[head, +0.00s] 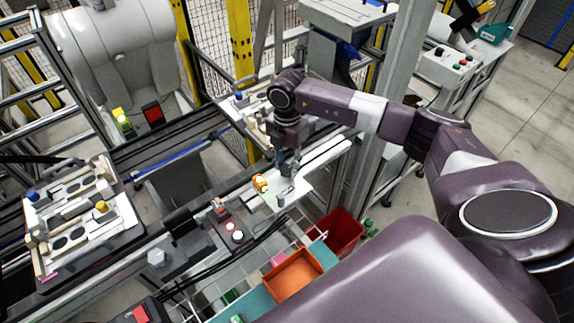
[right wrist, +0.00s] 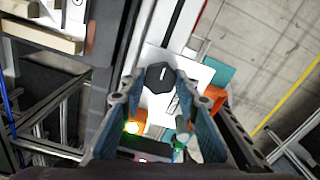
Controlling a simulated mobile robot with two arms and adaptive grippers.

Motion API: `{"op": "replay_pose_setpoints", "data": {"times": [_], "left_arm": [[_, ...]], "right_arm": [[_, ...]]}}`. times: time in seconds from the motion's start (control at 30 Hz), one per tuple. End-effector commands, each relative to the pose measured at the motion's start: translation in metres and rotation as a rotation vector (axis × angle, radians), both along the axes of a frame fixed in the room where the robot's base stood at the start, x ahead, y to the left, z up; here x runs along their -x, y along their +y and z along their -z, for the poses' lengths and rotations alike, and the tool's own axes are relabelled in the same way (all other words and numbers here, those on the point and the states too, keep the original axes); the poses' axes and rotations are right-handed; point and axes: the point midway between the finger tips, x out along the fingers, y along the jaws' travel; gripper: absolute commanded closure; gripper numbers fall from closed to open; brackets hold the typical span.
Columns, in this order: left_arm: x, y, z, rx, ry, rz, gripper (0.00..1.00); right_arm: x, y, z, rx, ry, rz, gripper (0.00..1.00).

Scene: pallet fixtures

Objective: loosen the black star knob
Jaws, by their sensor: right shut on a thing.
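The black star knob (right wrist: 160,77) shows in the right wrist view as a dark, many-sided knob with a small pale mark on top. It lies between the two bluish fingers of my right gripper (right wrist: 153,88), which is shut on it. Behind it is a white plate (right wrist: 192,70). In the head view my right gripper (head: 286,168) points down over the white plate (head: 300,190) beside the rail, and the knob is hidden or too small to make out there. My left gripper is not in view.
An orange lamp (head: 261,183) and a grey post (head: 281,201) stand close to the gripper. A control box with buttons (head: 232,230) is nearby. An orange tray (head: 293,273) and red bin (head: 340,232) lie below. A fixture pallet (head: 75,222) sits left.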

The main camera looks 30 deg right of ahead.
Motion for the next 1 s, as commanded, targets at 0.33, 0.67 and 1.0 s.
{"op": "replay_pose_setpoints", "data": {"times": [0.33,0.67,1.0], "left_arm": [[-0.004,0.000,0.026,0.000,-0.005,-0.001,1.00],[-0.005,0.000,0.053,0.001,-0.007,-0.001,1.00],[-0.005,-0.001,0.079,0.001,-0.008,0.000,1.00]], "right_arm": [[-0.001,0.000,0.003,0.000,-0.004,-0.242,0.95],[-0.002,0.000,0.003,0.001,-0.005,-0.556,0.95],[-0.002,0.000,0.002,0.001,-0.005,-0.879,0.95]]}}
